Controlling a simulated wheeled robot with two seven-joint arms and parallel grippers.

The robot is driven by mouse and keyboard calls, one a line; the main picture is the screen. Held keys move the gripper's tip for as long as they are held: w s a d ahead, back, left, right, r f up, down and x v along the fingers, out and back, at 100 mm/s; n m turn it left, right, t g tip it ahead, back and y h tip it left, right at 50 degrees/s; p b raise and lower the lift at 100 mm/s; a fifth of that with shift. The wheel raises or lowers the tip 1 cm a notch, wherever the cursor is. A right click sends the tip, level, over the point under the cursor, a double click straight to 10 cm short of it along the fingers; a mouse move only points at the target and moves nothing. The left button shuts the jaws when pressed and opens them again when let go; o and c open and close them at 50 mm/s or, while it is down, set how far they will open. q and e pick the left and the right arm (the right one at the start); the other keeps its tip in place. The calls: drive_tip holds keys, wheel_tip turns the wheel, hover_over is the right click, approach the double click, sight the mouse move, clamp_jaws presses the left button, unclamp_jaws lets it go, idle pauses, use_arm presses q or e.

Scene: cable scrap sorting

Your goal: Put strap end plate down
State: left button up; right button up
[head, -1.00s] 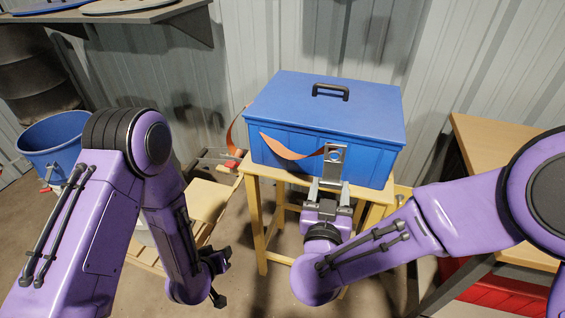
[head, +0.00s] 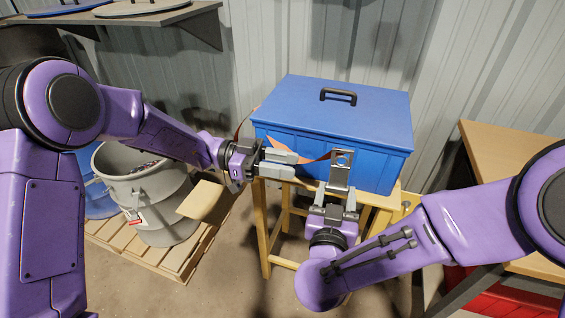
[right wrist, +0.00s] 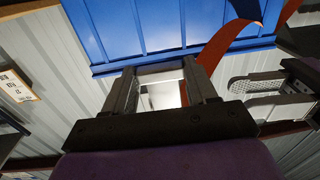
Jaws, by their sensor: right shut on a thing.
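The plate also shows between the right fingers in the right wrist view (right wrist: 162,96). The orange-brown strap (head: 314,160) runs from the plate to the left along the box front. My left gripper (head: 288,165) is beside the strap, left of the plate, with its fingers slightly apart. The left fingers hide part of the strap.
The blue box has a black handle (head: 338,95) on its lid and rests on a wooden stand (head: 258,215). A grey bucket (head: 150,200) stands on a pallet (head: 175,262) at the left. A wooden bench (head: 505,150) is at the right.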

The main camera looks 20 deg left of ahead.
sight(337, 186)
use_arm(q)
drive_tip(key=d, duration=1.2)
drive_tip(key=shift+w, duration=0.15)
clamp_jaws()
use_arm(e)
drive_tip(key=o, duration=1)
